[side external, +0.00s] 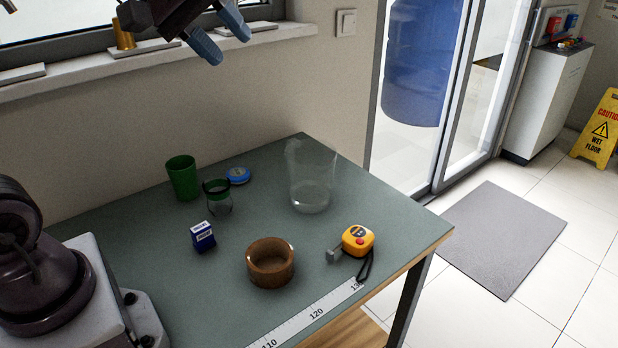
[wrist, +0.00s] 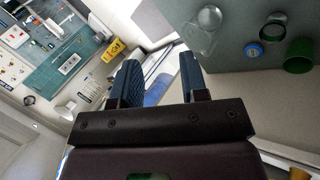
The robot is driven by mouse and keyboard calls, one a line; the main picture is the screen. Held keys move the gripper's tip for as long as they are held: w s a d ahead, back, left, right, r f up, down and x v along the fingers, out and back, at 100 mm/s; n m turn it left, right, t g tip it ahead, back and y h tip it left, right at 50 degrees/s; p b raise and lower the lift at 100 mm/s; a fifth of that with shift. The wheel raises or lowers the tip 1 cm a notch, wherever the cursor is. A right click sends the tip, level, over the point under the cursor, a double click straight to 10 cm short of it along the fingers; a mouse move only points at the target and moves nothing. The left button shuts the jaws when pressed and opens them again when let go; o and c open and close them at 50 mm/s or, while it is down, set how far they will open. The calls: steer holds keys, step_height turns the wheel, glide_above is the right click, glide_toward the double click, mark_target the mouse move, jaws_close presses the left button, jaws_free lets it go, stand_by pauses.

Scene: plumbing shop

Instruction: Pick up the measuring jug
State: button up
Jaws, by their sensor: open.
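The measuring jug (side external: 312,178) is a clear, see-through vessel standing upright at the back right of the green-grey table. In the wrist view a clear vessel at the top, which looks like the same jug (wrist: 204,28), lies beyond the right finger. My gripper (side external: 220,36) is high above the table, up by the window sill, to the left of the jug and well apart from it. Its blue fingers also show in the wrist view (wrist: 160,78), spread apart with nothing between them.
Left of the jug stand a blue tin (side external: 238,175), a dark-rimmed glass jar (side external: 217,198) and a green cup (side external: 183,178). Nearer are a blue box (side external: 203,237), a wooden bowl (side external: 270,265), a yellow tape measure (side external: 358,240) and a ruler (side external: 312,313). A wall rises behind.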

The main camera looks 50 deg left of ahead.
steer(key=w+a+f+n+t, duration=0.1)
steer(key=w+a+n+t, duration=0.2)
steer(key=w+a+n, duration=0.75)
steer(key=w+a+f+n+t, duration=0.2)
steer(key=w+a+n+t, duration=0.35)
steer(key=a+n, duration=0.7)
steer(key=shift+g, duration=0.75)
steer(key=f, duration=1.1)
steer(key=w+f, duration=0.1)
steer(key=f, duration=2)
steer(key=shift+w+d+f, duration=0.35)
steer(key=shift+f, duration=0.05)
steer(key=shift+w+d+f, duration=0.1)
steer(key=shift+w+f, duration=0.15)
steer(key=x, duration=0.6)
steer(key=shift+w+d+f, duration=0.2)
steer(key=shift+f, duration=0.25)
steer(key=shift+c, duration=0.2)
steer(key=shift+r, duration=0.1)
jaws_close()
